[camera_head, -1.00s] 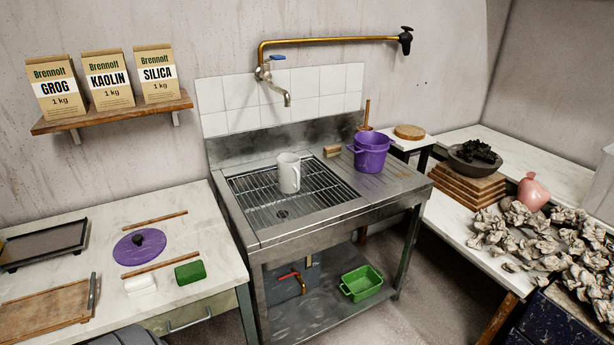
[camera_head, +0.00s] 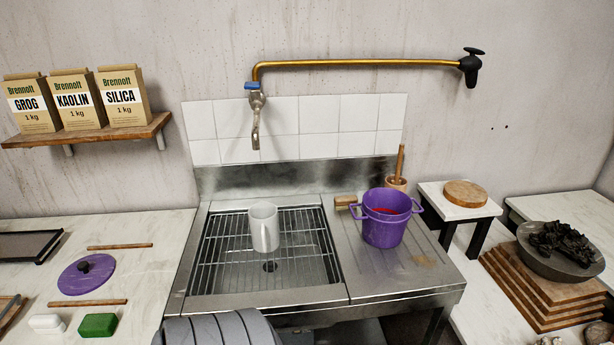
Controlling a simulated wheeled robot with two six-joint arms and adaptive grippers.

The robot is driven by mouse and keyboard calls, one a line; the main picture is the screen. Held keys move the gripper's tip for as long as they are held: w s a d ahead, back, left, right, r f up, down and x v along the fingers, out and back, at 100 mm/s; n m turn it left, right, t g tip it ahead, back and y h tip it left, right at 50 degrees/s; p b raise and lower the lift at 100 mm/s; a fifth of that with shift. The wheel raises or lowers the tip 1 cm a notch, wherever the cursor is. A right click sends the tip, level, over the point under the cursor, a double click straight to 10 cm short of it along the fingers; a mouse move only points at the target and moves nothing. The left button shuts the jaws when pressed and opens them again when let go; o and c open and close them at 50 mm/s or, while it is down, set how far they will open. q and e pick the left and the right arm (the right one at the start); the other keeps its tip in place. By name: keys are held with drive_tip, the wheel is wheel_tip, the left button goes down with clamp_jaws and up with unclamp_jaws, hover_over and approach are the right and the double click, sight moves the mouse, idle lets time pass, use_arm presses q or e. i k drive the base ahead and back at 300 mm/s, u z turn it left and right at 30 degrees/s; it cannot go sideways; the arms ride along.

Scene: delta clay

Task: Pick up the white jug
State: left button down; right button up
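The white jug (camera_head: 264,228) stands upright on the wire grid (camera_head: 222,262) over the sink basin, left of the purple pot. Its handle is on the left side. Neither of my grippers shows in the head view. A grey ribbed shape (camera_head: 222,330) cuts into the bottom edge in front of the sink.
The purple pot (camera_head: 384,228) stands on the drainboard right of the jug, with a wooden block (camera_head: 345,201) beside it. A tap (camera_head: 256,120) hangs above the jug. The left table holds a purple disc (camera_head: 80,278), and a green block (camera_head: 98,324).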

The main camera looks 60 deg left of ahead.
sight(263, 216)
drive_tip(key=z, duration=0.05)
drive_tip(key=i, duration=0.2)
drive_tip(key=u, duration=1.3)
